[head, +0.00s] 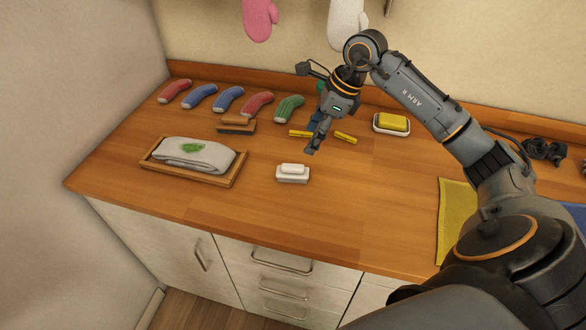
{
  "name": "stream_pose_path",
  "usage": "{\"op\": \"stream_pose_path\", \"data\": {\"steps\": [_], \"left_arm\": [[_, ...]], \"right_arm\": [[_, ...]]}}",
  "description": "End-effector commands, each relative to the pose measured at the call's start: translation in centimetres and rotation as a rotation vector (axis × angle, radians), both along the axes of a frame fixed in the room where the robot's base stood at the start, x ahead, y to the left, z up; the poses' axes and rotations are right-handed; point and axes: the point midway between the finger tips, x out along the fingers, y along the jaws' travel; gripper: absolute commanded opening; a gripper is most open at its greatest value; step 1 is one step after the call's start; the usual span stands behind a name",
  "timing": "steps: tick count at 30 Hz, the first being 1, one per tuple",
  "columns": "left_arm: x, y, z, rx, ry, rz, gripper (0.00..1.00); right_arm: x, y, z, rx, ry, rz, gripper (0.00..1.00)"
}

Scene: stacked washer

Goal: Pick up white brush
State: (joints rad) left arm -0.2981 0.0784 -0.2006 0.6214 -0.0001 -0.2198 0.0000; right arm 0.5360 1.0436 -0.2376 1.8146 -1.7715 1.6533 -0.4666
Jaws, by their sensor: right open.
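The white brush (292,174), a small white block with a raised top, sits on the wooden counter (355,210) near the middle. My right gripper (314,146) points down above the counter, up and slightly right of the white brush in the picture. It is open, with nothing seen between its fingers, and looks apart from the brush. My left gripper is out of the picture.
A wooden tray (150,163) with a folded grey towel (215,158) is at left. A brown brush (236,126) lies behind it. Several colored socks (200,97) line the back. A yellow sponge (393,122) sits in a dish, and a yellow cloth (453,205) lies at right.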

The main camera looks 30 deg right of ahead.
Motion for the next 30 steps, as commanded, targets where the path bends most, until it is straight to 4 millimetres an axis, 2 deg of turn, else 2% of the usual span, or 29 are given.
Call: {"op": "stream_pose_path", "data": {"steps": [9, 16, 23, 27, 30], "left_arm": [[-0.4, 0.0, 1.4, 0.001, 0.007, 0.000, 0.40], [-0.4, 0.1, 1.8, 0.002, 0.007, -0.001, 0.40], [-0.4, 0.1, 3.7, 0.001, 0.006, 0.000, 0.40], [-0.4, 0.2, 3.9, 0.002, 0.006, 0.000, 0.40], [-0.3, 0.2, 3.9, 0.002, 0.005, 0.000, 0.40]], "right_arm": [[1.4, 2.0, -5.5, 0.007, 0.005, 0.003, 0.64], [1.8, 2.5, -7.3, 0.005, 0.003, 0.001, 0.64], [2.3, 3.2, -10.1, 0.008, 0.007, 0.001, 0.64], [2.8, 3.6, -11.7, 0.007, 0.004, 0.001, 0.64], [2.9, 3.7, -12.1, 0.004, 0.002, 0.002, 0.64]]}}
